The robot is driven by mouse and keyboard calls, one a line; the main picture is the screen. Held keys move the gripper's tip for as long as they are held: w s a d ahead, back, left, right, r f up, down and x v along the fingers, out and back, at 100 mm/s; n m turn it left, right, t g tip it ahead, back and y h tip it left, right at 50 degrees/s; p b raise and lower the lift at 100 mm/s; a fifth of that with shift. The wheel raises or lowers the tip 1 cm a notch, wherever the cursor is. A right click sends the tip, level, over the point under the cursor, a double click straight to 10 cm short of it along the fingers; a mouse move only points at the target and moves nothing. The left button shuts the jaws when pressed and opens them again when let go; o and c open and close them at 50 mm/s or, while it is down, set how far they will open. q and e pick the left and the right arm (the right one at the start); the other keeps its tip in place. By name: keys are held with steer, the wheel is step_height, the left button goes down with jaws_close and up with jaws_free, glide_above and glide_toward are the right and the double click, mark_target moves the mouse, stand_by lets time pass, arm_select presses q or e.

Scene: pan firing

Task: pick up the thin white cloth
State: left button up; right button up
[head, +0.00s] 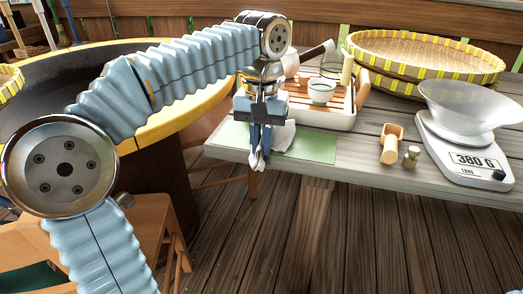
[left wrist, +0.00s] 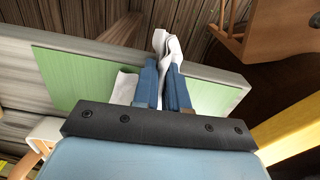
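The thin white cloth (head: 282,136) lies partly on a green mat (head: 315,148) near the table's front edge. In the left wrist view, part of the cloth (left wrist: 124,88) shows beside the fingers, and white folds show at the fingertips, past the table edge. My left gripper (head: 258,160) points down at the mat's front edge. Its blue fingers come together at the tips (left wrist: 164,52) and appear shut on the cloth; they hide part of it. My right gripper is not in view.
A slatted tea tray (head: 345,122) with a small bowl (head: 322,90) stands behind the mat. A wooden scoop (head: 391,144), a small whisk-like item (head: 411,157) and a scale (head: 465,155) stand to the right. Yellow-rimmed baskets (head: 425,50) are behind. A chair (left wrist: 265,30) is below the table.

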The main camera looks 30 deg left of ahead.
arm_select(q)
jaws_close()
step_height(320, 180, up, 12)
steer(key=p, duration=0.9)
